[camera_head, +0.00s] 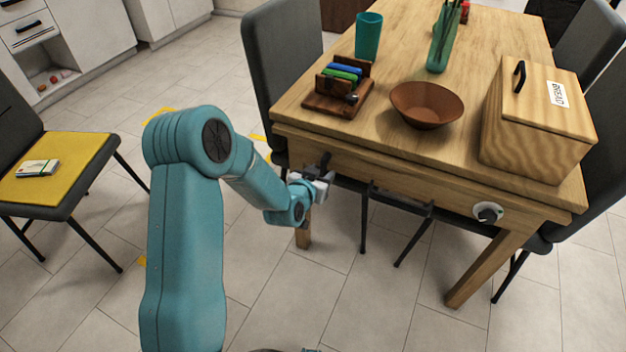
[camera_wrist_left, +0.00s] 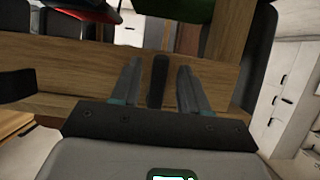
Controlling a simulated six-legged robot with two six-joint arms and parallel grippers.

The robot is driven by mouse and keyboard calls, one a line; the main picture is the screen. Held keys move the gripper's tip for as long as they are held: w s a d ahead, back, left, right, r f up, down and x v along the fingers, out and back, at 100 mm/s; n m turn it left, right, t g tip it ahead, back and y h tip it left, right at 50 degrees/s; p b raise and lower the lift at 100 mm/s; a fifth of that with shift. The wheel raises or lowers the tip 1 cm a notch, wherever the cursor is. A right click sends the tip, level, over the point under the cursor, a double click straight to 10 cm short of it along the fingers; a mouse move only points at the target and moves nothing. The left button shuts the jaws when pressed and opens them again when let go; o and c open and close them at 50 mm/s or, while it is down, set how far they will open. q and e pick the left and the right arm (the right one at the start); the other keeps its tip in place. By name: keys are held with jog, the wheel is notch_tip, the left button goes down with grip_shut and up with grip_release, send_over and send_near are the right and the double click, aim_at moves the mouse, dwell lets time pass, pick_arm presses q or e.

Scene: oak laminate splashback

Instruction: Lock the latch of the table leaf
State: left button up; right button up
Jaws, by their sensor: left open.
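The wooden table (camera_head: 400,170) has a dark latch handle (camera_head: 324,160) on its front face, near the left corner. In the left wrist view, this dark upright bar (camera_wrist_left: 158,82) stands between my finger pads, with a gap on each side. My left gripper (camera_head: 318,178) is at the latch, and its fingers (camera_wrist_left: 158,72) are open around the bar without visibly closing on it. The head view shows the fingers too small to separate clearly. A white round plate with a black knob (camera_head: 488,213) sits on the front face at the right. My right gripper is out of view.
On the tabletop are a brown bowl (camera_head: 426,105), a wooden bread box (camera_head: 537,120), a wooden holder (camera_head: 338,92) and a teal cup (camera_head: 368,37). Dark chairs stand around the table. A chair with a yellow seat (camera_head: 60,165) is at the left.

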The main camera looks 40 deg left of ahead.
pick_arm(q)
jog(key=p+v, duration=1.3)
jog(key=v, duration=0.2)
jog(key=shift+s+r, duration=0.25)
jog(key=shift+s, duration=0.1)
jog(key=shift+d, duration=0.1)
jog(key=w+d+m+g+h+p, duration=0.1)
jog(key=d+m+g+h+p, duration=0.3)
jog(key=d, duration=1.2)
jog(key=s+d+f+n+g+h, duration=0.1)
jog(key=s+d+f+g, duration=0.2)
jog(key=s, duration=0.4)
jog(key=s+d+f+n+g+h, duration=0.2)
jog(key=s+d+f+g, duration=0.1)
jog(key=s+g, duration=0.2)
jog(key=shift+s+f+g, duration=0.35)
jog(key=shift+s+g, duration=0.05)
jog(key=shift+s, duration=0.85)
